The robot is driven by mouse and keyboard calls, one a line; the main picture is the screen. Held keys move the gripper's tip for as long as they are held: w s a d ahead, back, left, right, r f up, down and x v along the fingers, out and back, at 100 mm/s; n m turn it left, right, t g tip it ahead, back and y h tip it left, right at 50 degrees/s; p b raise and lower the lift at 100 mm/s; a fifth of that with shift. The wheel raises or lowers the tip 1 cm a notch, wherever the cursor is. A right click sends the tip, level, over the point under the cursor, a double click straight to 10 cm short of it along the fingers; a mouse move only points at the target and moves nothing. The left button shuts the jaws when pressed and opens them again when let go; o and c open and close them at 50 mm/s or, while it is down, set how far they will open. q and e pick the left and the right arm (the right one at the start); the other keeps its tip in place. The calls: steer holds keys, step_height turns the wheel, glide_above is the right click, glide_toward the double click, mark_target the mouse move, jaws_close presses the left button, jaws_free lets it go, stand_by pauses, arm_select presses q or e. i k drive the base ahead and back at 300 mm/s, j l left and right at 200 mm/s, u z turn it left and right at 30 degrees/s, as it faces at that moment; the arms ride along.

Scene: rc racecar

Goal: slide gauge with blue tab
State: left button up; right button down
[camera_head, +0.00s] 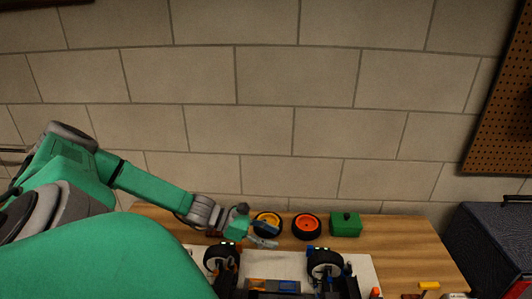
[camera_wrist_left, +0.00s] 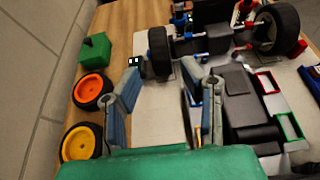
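My left gripper (camera_head: 264,236) hovers over the rear edge of the bench, in front of the wheels. The left wrist view shows its two fingers (camera_wrist_left: 172,78) spread apart with nothing clearly held between them. The partly built car chassis (camera_wrist_left: 205,45), with black tyres, lies on a pale mat beyond and beside the fingers. In the head view a blue piece (camera_head: 288,286) lies beside an orange one at the bottom edge. I cannot tell whether it is the gauge's blue tab. My right gripper is not in view.
A yellow-rimmed wheel (camera_head: 266,224), an orange-rimmed wheel (camera_head: 306,226) and a green box (camera_head: 345,224) stand along the bench's back edge by the wall. A dark blue case (camera_head: 490,250) is at the right. Bare wooden bench (camera_head: 410,245) shows right of the mat.

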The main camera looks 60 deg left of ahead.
mark_target(310, 249)
steer(key=k+l, duration=0.15)
steer(key=l, duration=0.2)
steer(key=k+l, duration=0.2)
steer(key=l, duration=0.15)
steer(key=k, duration=0.5)
